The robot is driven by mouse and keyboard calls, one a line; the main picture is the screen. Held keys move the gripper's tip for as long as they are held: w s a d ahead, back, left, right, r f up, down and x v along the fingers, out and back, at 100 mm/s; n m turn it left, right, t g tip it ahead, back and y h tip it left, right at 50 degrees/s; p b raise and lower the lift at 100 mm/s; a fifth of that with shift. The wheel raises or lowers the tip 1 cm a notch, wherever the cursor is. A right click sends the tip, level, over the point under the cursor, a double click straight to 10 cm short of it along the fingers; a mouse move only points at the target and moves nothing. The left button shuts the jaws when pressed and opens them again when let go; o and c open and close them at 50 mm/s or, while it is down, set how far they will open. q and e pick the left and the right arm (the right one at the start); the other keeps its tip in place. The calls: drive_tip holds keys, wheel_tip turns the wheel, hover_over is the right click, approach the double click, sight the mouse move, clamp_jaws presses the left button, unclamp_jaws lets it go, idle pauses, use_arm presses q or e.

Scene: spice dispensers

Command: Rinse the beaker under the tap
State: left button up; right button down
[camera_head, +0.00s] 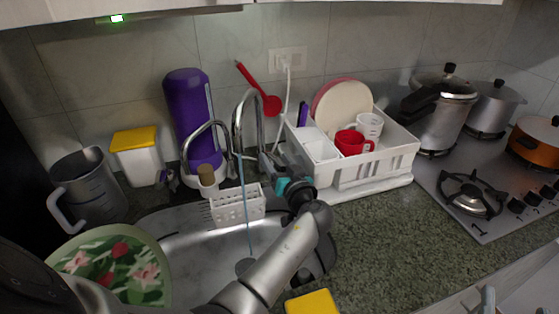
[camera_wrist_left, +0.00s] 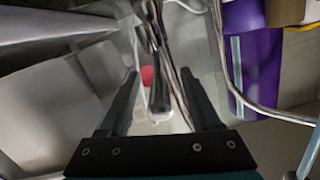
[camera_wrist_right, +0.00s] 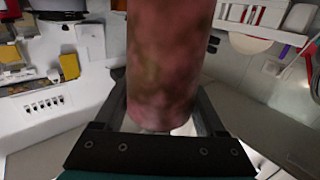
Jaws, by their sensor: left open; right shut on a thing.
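The chrome tap (camera_head: 236,120) stands behind the steel sink (camera_head: 190,245), and a thin blue stream of water (camera_head: 245,205) falls from it into the sink. My left gripper (camera_head: 270,168) is open at the right side of the tap. In the left wrist view its fingers (camera_wrist_left: 163,100) stand either side of a chrome tap part (camera_wrist_left: 158,92); contact cannot be told. My right gripper (camera_wrist_right: 162,112) is shut on a blotchy reddish-brown cylinder (camera_wrist_right: 165,60); whether this is the beaker cannot be told. The right gripper is not visible in the head view.
A grey jug (camera_head: 90,190) and a green floral plate (camera_head: 110,262) are at the left. A purple bottle (camera_head: 188,110) stands behind the sink. A white dish rack (camera_head: 375,168) with plates and cups is right of the tap.

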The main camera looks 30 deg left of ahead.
use_arm(q)
drive_tip(key=v, duration=1.2)
drive_tip(key=shift+b, duration=0.4)
drive_tip(key=shift+a, duration=0.1)
